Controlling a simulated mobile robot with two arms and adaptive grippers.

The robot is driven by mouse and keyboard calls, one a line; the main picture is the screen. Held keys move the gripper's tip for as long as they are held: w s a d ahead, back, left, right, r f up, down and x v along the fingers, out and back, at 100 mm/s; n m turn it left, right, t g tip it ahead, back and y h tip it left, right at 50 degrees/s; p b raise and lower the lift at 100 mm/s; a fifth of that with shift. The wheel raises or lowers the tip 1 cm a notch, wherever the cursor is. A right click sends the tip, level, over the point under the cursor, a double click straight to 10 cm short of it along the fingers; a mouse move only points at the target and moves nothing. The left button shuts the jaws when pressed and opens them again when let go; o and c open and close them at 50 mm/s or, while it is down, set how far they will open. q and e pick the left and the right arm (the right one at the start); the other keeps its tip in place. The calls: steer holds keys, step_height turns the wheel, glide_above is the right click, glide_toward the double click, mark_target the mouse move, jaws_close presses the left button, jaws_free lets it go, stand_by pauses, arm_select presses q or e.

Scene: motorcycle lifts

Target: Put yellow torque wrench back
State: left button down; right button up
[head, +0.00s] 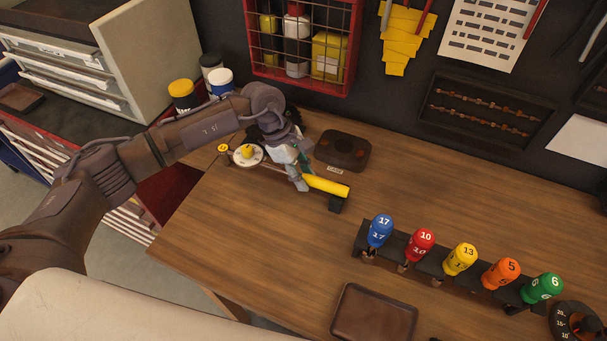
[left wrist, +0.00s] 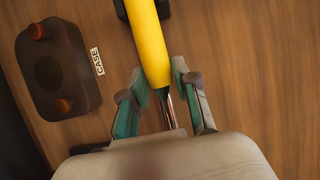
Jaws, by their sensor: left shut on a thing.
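The yellow torque wrench (head: 326,186) lies low over the wooden bench, its yellow handle pointing right in the head view. My left gripper (head: 300,178) is shut around it where the handle meets the metal shaft. In the left wrist view the yellow handle (left wrist: 148,42) extends up from between the two fingers (left wrist: 164,98), with the shiny shaft between them. A small black support (head: 337,204) is at the handle's end; I cannot tell whether the handle rests on it. A white dial (head: 248,156) with a yellow knob is left of the gripper. My right gripper is not visible.
A dark block labelled CASE (head: 342,151) stands just behind the wrench. A rack (head: 434,269) holds several coloured, numbered handles at the right. A brown tray (head: 374,314) is at the front. Jars (head: 183,95) and a red wire cabinet (head: 303,86) are at the back. The middle bench is clear.

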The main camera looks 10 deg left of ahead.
arm_select(q)
steer(key=c, duration=0.8)
jaws_free()
steer(key=shift+f, duration=0.1)
steer(key=v, duration=1.2)
steer(key=shift+d, duration=0.1)
